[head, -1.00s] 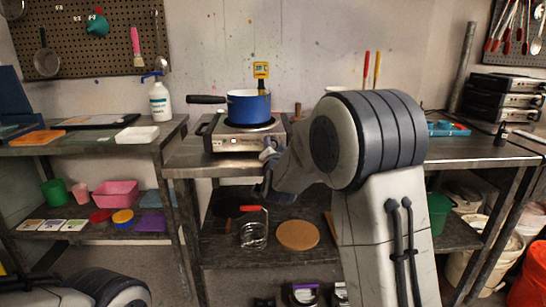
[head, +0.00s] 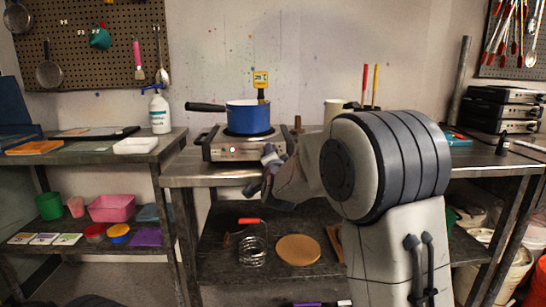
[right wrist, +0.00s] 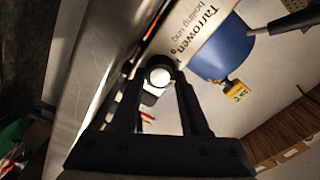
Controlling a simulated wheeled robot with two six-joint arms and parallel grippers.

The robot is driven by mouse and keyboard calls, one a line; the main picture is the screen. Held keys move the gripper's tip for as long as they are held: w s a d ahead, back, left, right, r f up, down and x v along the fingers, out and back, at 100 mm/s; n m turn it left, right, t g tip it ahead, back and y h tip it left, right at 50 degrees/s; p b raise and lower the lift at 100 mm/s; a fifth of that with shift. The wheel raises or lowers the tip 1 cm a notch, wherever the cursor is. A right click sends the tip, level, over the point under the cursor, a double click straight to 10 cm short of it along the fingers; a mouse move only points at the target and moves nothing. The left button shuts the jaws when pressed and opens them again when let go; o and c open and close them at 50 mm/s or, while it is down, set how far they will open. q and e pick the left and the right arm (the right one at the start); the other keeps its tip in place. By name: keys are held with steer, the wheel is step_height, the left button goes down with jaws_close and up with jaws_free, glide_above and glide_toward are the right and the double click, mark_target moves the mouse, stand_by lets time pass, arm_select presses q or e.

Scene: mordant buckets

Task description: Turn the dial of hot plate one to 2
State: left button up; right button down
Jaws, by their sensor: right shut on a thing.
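Hot plate one is presumably the silver hot plate (head: 216,152) on the middle bench, with a blue pot (head: 247,115) on its burner. A small red light shows on its front panel. My right gripper (head: 270,157) is at the right end of that panel and covers the dial in the head view. In the right wrist view, the dial (right wrist: 159,76) is a round pale knob between the fingertips of my right gripper (right wrist: 157,82), which is shut on it. The number it points to cannot be read. My left gripper is out of view.
A yellow thermometer display (head: 261,79) stands up from the pot. The pot's black handle (head: 205,107) sticks out left. Stacked devices (head: 500,108) stand at the right.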

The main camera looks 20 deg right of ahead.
steer(key=shift+c, duration=2)
jaws_free()
steer(key=v, duration=1)
steer(key=shift+s+p, duration=0.25)
steer(key=shift+p, duration=0.05)
